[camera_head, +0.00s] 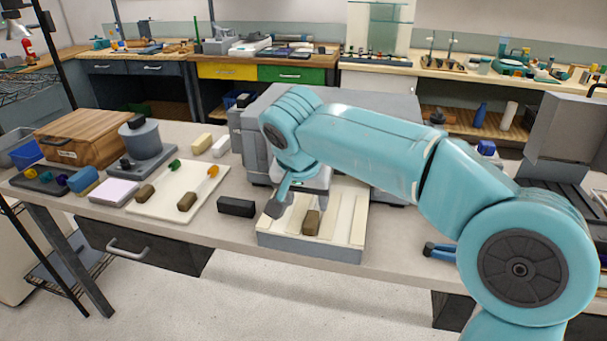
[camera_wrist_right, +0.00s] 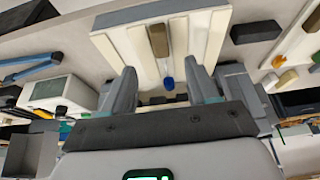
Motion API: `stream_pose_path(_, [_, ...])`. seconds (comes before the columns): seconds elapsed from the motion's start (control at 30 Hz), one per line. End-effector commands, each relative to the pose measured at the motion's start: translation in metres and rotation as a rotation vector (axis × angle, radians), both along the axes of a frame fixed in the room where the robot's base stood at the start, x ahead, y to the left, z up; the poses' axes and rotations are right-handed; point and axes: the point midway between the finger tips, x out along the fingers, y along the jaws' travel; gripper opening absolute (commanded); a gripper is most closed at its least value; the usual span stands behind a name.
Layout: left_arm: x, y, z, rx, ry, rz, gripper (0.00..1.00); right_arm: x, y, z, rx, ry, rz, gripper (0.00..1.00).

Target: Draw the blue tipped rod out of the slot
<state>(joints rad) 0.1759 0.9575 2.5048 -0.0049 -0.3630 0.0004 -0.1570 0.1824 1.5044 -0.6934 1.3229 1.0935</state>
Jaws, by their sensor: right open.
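The slotted tray (camera_head: 345,232) is cream with a grey front and stands near the table's front edge. It also shows in the right wrist view (camera_wrist_right: 206,38). A brown block (camera_head: 311,222) sits in one of its channels and shows in the wrist view too (camera_wrist_right: 157,40). In the wrist view, a blue tip (camera_wrist_right: 167,82) is in line with the brown block, between my fingers. The rod's clear shaft is hard to make out. My right gripper (camera_wrist_right: 162,72) is open, its fingers on either side of the blue tip, apart from it. In the head view, my right arm hides the tip.
A black block (camera_head: 236,207) lies just left of the tray. Further left is a pale board (camera_head: 170,207) with brown blocks and coloured-tipped pieces. A grey machine (camera_head: 255,150) stands behind the tray. A blue-handled tool (camera_head: 440,251) lies to the right.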

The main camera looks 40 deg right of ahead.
Motion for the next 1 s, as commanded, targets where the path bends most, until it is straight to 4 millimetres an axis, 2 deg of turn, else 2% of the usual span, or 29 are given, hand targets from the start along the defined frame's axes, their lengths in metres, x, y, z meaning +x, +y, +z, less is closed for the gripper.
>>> stream_pose_path(0.03, [0.000,0.000,0.004,0.000,0.000,0.000,0.43,-0.003,0.004,0.015,0.001,-0.005,0.003,0.59])
stream_pose_path(0.1, [0.000,0.000,0.007,0.000,0.000,0.000,0.43,-0.007,0.008,0.029,0.001,-0.004,0.002,0.59])
stream_pose_path(0.33, [0.000,0.000,0.012,0.000,0.000,0.000,0.43,-0.015,0.017,0.057,0.001,-0.001,0.001,0.59])
stream_pose_path(0.5, [0.000,0.000,0.013,0.000,0.000,0.000,0.43,-0.017,0.019,0.063,0.001,0.001,0.000,0.59])
stream_pose_path(1.0, [0.000,0.000,0.013,0.000,0.000,0.000,0.43,-0.017,0.019,0.062,0.001,0.001,0.001,0.59])
